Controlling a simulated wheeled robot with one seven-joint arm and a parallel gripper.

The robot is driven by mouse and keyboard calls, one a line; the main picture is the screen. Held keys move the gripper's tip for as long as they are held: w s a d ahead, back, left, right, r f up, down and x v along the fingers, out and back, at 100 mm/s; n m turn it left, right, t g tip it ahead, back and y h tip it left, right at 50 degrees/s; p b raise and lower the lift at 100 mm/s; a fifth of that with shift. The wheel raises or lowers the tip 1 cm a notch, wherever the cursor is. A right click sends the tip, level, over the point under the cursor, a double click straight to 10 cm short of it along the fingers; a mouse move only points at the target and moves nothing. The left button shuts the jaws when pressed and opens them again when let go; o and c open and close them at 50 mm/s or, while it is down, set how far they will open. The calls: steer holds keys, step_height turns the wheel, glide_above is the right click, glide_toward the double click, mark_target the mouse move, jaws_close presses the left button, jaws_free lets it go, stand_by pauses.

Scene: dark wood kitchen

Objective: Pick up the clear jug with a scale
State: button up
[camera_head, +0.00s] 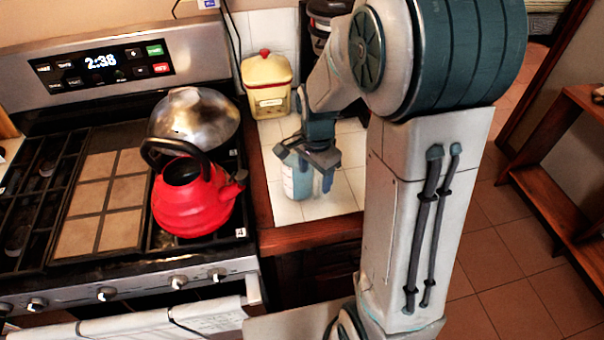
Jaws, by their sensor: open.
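The clear jug (292,178), bluish and see-through with faint markings, stands on the white tiled counter (338,200) right of the stove. My gripper (308,168) reaches down over the jug from above and from the right. Its jaws are open and one finger shows at the jug's right side. The gripper hides the jug's top and part of its right side. I cannot tell whether the fingers touch the jug.
A red kettle (192,203) and a metal pot (195,117) stand on the stove (60,260) at the left. A cream canister with a red-knobbed lid (267,92) is behind the jug. A dark jar (325,14) stands farther back. Wooden shelves (565,185) are at the right.

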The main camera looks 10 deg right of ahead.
steer(key=shift+f, duration=0.9)
jaws_close()
steer(key=shift+r, duration=0.15)
